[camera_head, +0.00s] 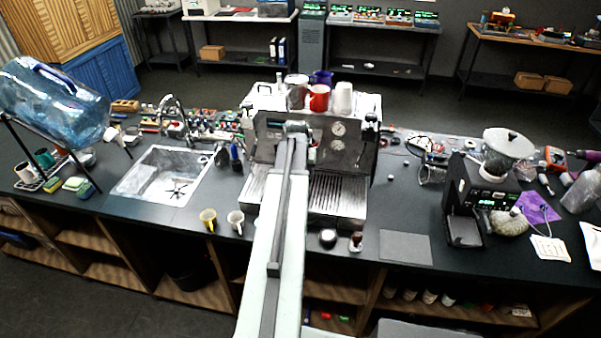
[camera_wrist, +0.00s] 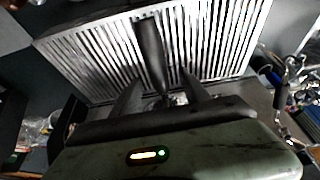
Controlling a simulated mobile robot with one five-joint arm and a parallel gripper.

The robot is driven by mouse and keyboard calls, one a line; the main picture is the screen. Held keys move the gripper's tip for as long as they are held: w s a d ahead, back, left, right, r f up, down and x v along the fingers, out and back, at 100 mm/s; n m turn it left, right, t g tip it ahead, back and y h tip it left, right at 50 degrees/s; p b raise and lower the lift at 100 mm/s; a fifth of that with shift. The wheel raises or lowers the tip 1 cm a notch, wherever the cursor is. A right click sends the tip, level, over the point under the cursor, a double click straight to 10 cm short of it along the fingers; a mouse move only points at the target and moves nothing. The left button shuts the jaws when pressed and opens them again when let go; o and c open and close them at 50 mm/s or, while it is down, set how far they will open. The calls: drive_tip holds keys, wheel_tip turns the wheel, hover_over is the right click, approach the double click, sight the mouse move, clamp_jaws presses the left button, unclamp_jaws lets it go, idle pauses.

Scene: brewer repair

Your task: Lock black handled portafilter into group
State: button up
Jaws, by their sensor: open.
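The espresso machine (camera_head: 345,150) stands on the dark counter, with my arm reaching across its front. In the wrist view a black handle (camera_wrist: 150,45), which looks like the portafilter's, stands out over the slatted drip tray (camera_wrist: 90,52). My gripper (camera_wrist: 160,76) is open, with one finger on each side of the handle's lower part. I cannot tell whether the fingers touch it. A bit of metal shows at the handle's lower end, but the portafilter's basket and its fit in the group are hidden. In the head view my arm's end covers the group area.
Red and white cups (camera_head: 319,98) stand on top of the machine. A grinder (camera_head: 480,195) is at the right and a sink (camera_head: 165,175) at the left. A grey mat (camera_head: 405,246) lies bare.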

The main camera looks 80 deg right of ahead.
drive_tip(key=p+v, duration=0.7)
drive_tip(key=v, duration=0.1)
drive_tip(key=shift+f, duration=0.15)
